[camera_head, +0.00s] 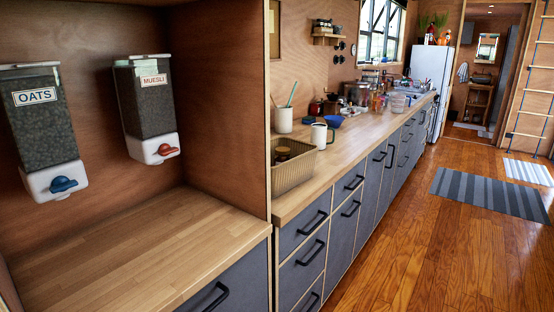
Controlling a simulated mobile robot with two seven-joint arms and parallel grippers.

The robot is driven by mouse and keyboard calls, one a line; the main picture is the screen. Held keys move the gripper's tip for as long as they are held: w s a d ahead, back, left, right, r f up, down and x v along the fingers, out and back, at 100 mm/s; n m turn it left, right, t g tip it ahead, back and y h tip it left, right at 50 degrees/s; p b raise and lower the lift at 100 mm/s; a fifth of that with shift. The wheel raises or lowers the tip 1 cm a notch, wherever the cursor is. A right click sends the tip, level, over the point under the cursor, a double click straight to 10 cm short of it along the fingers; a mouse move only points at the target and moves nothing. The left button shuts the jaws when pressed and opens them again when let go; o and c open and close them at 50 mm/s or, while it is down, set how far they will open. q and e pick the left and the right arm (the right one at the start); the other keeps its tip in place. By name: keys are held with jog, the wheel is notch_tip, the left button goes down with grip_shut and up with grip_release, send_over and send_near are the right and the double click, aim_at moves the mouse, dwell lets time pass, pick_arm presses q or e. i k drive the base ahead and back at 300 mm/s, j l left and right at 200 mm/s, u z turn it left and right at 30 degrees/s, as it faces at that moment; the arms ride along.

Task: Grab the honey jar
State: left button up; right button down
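I cannot make out a honey jar for certain. A tan ribbed basket (291,171) stands at the near end of the long kitchen counter, and a dark brown round item (282,154) sits inside it, too small to identify. Several small jars and bottles (378,103) crowd the counter further back, also too small to tell apart. Neither of my grippers shows in the head view.
Two wall dispensers, oats (42,125) and muesli (146,105), hang above a bare wooden shelf (130,255) at left. A partition separates it from the counter (325,178), which holds a white mug (321,136). The wooden floor (430,250) at right is clear, with a striped rug (488,195).

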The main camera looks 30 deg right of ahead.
aim_at(282, 154)
jog(key=i+l+u, duration=0.1)
jog(key=l, duration=0.4)
jog(key=i+l+u, duration=0.1)
jog(key=l, duration=0.45)
jog(key=i+l+u, duration=0.15)
jog(key=l, duration=0.4)
jog(key=i+l, duration=0.1)
jog(key=l, duration=0.5)
jog(key=i+l, duration=0.1)
jog(key=l, duration=0.5)
jog(key=i+l, duration=0.1)
jog(key=l, duration=0.5)
jog(key=i+l, duration=0.1)
jog(key=l, duration=0.5)
jog(key=u, duration=0.05)
